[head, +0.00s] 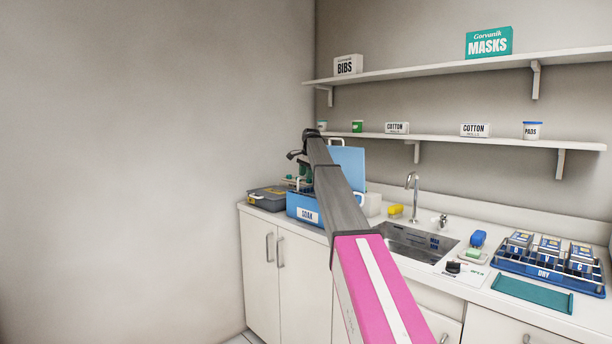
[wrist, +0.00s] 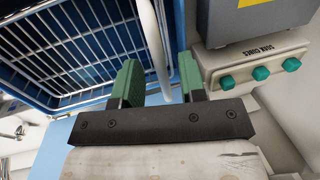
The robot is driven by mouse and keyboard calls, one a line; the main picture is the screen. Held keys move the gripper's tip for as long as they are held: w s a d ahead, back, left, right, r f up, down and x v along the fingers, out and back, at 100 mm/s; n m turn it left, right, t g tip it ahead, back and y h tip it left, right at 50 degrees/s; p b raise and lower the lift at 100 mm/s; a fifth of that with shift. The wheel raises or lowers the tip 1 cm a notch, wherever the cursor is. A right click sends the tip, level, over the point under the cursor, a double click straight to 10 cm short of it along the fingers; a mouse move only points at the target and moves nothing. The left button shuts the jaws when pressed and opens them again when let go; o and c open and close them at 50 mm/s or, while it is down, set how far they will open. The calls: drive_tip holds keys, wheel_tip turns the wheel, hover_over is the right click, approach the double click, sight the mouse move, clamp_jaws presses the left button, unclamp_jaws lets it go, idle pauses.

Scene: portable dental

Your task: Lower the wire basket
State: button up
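The wire basket (wrist: 75,45) has a white grid and sits within the blue tub in the wrist view; I cannot tell how deep. The blue tub marked SOAK (head: 304,212) stands at the counter's left end, largely hidden by my arm in the head view. A white handle bar (wrist: 160,40) runs between the green fingers of my gripper (wrist: 158,66). The fingers stand apart with a gap visible beside the bar, so my gripper looks open around it. In the head view my gripper (head: 299,182) is small and partly hidden above the tub.
A grey box (head: 266,200) stands left of the tub. A blue panel (head: 350,165) stands upright behind. The sink (head: 410,243), soap items and a blue DRY rack (head: 543,273) are to the right.

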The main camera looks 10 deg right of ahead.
sight(306, 190)
drive_tip(key=shift+f, duration=0.1)
clamp_jaws()
wheel_tip(306, 190, down, 8)
drive_tip(key=shift+s, duration=0.1)
idle(0.4)
unclamp_jaws()
wheel_tip(306, 190, up, 11)
drive_tip(key=s+d, duration=0.1)
drive_tip(key=shift+s+d+f, duration=0.15)
drive_tip(key=shift+s+f, duration=0.05)
drive_tip(key=shift+s, duration=0.1)
